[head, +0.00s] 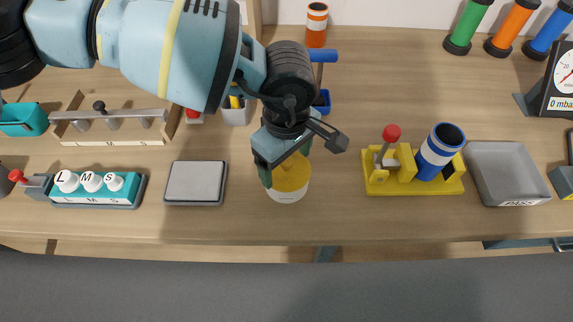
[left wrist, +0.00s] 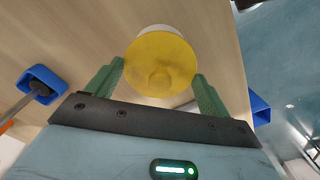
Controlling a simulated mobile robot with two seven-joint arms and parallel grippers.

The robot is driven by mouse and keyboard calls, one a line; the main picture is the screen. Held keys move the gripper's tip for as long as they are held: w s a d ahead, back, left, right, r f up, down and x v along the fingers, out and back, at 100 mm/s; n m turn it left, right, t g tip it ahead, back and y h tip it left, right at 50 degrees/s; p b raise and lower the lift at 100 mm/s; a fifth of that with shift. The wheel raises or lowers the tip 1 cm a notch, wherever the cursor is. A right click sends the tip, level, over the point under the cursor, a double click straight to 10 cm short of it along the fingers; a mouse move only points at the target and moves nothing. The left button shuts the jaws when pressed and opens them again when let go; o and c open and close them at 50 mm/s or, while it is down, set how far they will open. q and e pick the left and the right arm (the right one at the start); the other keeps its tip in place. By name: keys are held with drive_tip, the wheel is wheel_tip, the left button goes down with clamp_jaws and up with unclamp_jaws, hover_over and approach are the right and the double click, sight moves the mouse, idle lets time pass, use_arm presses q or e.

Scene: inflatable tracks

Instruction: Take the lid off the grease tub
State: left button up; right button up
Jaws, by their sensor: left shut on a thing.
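The grease tub (head: 287,196) is a white round pot standing near the table's front edge, under my left gripper. Its round yellow lid (head: 291,174) has a central knob and also shows in the left wrist view (left wrist: 158,62). My left gripper (head: 285,167) comes from above, with its green fingers on opposite sides of the lid, shut on it. In the left wrist view (left wrist: 160,80) the fingers flank the lid and the white tub (left wrist: 158,29) shows behind it. I cannot tell whether the lid is raised off the rim. My right gripper is not in view.
A grey pad (head: 195,182) lies left of the tub. A yellow fixture (head: 378,186) with a red-knobbed lever and a blue-white roll (head: 439,152) stands right of it, beside a grey tray (head: 507,173). Bare table lies on both sides of the tub.

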sight(283, 166)
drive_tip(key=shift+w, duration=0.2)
use_arm(q)
drive_tip(key=shift+r, duration=0.2)
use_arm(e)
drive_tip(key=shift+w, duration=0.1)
use_arm(q)
drive_tip(key=shift+r, duration=0.25)
wheel_tip(283, 166, up, 2)
drive_tip(key=shift+r, duration=0.15)
drive_tip(key=shift+s+a+r, duration=0.2)
drive_tip(key=shift+s+a, duration=0.1)
drive_tip(key=shift+s, duration=0.2)
drive_tip(key=s+a+r+b, duration=0.1)
drive_tip(key=s+a+b, duration=0.1)
drive_tip(key=s+a, duration=0.5)
drive_tip(key=s, duration=0.6)
drive_tip(key=shift+a+r, duration=0.2)
drive_tip(key=shift+r, duration=0.05)
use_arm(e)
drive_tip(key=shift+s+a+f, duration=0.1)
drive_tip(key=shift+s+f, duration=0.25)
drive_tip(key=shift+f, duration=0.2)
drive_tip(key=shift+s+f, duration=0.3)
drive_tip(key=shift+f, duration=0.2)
use_arm(q)
drive_tip(key=shift+w, duration=0.1)
